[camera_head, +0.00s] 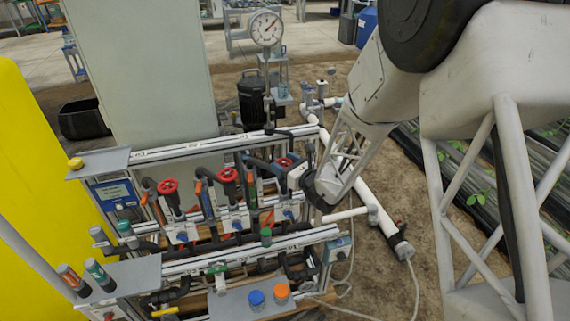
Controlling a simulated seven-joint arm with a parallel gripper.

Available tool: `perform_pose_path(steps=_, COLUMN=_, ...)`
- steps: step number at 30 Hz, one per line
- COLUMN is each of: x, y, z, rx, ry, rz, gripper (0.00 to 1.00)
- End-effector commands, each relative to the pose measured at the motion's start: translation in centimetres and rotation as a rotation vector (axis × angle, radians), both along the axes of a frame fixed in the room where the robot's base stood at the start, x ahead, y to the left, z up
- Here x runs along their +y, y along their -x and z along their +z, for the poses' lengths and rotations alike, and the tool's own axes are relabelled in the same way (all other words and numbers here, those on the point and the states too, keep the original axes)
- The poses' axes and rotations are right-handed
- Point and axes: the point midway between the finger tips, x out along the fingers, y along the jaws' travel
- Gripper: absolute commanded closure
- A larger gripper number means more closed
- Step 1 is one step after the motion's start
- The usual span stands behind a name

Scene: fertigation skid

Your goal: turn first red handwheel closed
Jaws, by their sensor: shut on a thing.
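Three red handwheels stand in a row on the skid: a left one (167,186), a middle one (228,174) and a right one (284,161). My arm comes down from the upper right. My gripper (289,169) is at the right handwheel and shut on it. The wrist and gripper body hide part of this wheel and what lies just right of it. The fingertips are small and hard to make out. The left and middle handwheels are clear of my gripper.
A pressure gauge (266,28) rises on a post behind the rail. Orange-handled levers and dark pipes crowd around the wheels. A grey shelf (228,302) in front holds a blue cap (256,298) and an orange cap (281,291). A yellow panel (35,160) stands at left.

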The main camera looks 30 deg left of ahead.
Motion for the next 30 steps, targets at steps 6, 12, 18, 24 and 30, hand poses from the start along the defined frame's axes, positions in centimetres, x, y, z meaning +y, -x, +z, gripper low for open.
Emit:
perform_pose_path(steps=6, x=0.11, y=0.22, z=0.05, rx=0.000, ry=0.000, rz=-0.133, gripper=0.59)
perform_pose_path(steps=12, x=0.11, y=0.19, z=0.02, rx=0.000, ry=-0.001, rz=-0.225, gripper=0.59)
perform_pose_path(steps=18, x=0.11, y=0.13, z=0.09, rx=-0.001, ry=0.000, rz=-0.277, gripper=0.59)
perform_pose_path(steps=24, x=0.10, y=0.08, z=0.07, rx=-0.001, ry=0.000, rz=-0.294, gripper=0.59)
perform_pose_path(steps=30, x=0.11, y=0.07, z=0.08, rx=-0.001, ry=0.000, rz=-0.294, gripper=0.59)
